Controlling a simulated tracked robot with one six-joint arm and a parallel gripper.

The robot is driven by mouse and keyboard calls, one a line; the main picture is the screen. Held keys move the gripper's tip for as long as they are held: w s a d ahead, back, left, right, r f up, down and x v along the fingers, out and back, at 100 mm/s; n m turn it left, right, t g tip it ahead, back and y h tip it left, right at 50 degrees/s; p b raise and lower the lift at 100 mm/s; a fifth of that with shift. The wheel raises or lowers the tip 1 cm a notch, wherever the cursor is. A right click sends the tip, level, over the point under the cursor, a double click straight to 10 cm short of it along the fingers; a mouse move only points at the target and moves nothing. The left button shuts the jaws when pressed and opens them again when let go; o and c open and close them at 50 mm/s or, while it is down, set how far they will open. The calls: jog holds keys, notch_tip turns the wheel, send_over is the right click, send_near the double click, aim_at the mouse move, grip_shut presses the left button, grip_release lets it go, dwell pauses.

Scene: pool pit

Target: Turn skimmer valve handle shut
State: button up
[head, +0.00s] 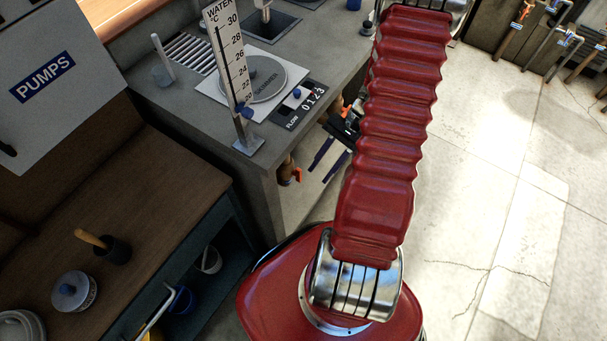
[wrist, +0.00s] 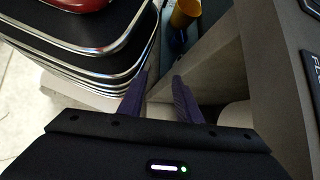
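A brass-coloured valve (head: 285,168) with an orange-red handle (head: 297,174) shows under the counter's edge, left of my gripper in the head view. I cannot read a label on it, so I cannot tell whether it is the skimmer valve. My gripper (head: 320,174) has two dark purple fingers pointing down-left, apart from each other and a little right of that handle. In the wrist view the fingers (wrist: 160,76) stand apart with nothing between them. No valve handle is clear in the wrist view. My arm hides part of the space under the counter.
The grey counter (head: 190,100) carries a water thermometer board (head: 228,60) and a flow counter (head: 303,103). A brown bench (head: 150,180) stands left, with a lidded pot (head: 74,291). Floor at right is clear.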

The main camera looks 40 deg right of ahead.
jog(key=w+d+f+m+t+y, duration=0.1)
jog(key=d+f+m+t+y, duration=0.1)
jog(key=f+m+t, duration=0.45)
jog(key=w+d+f+m+t+y, duration=0.1)
jog(key=w+d+f+m+t, duration=0.15)
jog(key=f, duration=0.65)
jog(key=m+t+h, duration=0.6)
jog(key=m+t, duration=0.2)
jog(key=m, duration=0.1)
send_near(301, 174)
jog(key=v, duration=0.5)
jog(key=shift+w+f, duration=0.1)
jog(key=shift+f, duration=0.15)
jog(key=shift+w, duration=0.1)
jog(key=shift+r+x, duration=0.15)
jog(key=shift+x, duration=3.25)
jog(key=shift+r+x, duration=0.15)
jog(key=shift+x, duration=3.25)
jog(key=shift+c, duration=0.5)
grip_shut()
